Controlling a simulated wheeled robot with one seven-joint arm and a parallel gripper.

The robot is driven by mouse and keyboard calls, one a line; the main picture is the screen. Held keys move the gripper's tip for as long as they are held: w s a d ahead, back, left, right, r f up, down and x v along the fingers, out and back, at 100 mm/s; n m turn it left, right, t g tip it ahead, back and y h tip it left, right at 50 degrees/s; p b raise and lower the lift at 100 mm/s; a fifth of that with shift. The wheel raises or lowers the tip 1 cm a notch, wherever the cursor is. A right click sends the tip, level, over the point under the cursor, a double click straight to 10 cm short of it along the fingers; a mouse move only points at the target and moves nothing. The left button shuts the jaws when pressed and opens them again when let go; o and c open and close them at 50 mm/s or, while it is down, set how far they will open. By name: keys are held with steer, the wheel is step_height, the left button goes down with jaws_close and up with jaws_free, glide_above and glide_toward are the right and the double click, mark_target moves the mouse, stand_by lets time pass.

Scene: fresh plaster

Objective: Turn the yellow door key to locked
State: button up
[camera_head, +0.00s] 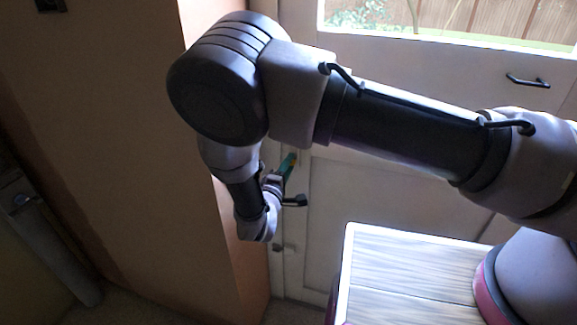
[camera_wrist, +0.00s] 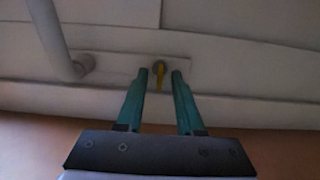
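The yellow door key (camera_wrist: 160,76) shows in the wrist view, set in a pale plate (camera_wrist: 120,64) on the door. It appears to hang straight down in the picture. My gripper (camera_wrist: 160,73) has two teal fingers, open, with one tip on each side of the key. Gaps show between key and fingers; I cannot tell whether the tips reach its depth. In the head view my gripper (camera_head: 289,164) is near the door's left edge, largely behind my arm, and the key is hidden there.
A grey lever handle (camera_wrist: 63,45) is left of the key in the wrist view. The pale door (camera_head: 345,200) has a window at the top and a dark handle (camera_head: 527,80) at upper right. An orange-brown wall (camera_head: 225,240) stands close on the left.

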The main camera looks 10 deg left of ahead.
jaws_close()
steer(key=shift+n, duration=8.9)
